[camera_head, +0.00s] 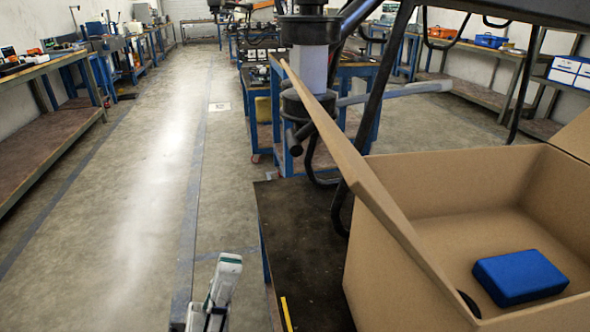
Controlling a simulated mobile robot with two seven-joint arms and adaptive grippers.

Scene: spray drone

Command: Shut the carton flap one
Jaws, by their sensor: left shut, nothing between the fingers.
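The open cardboard carton (460,180) stands on a dark-topped table at the lower right. A long narrow flap (335,135) juts up and away at its left side, seen almost edge-on. Another flap (575,136) stands open at the right picture edge. I cannot tell which one is flap one. A blue box (520,276) lies inside on the carton floor. My left gripper (226,270) is shut and empty at the bottom, left of the carton and apart from it. My right gripper is not in view.
The dark table top (295,225) shows bare left of the carton, with a yellow strip (286,314) near its edge. Dark drone arms and tubes (375,85) rise behind the carton. The floor (130,210) at left is clear, with workbenches along the walls.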

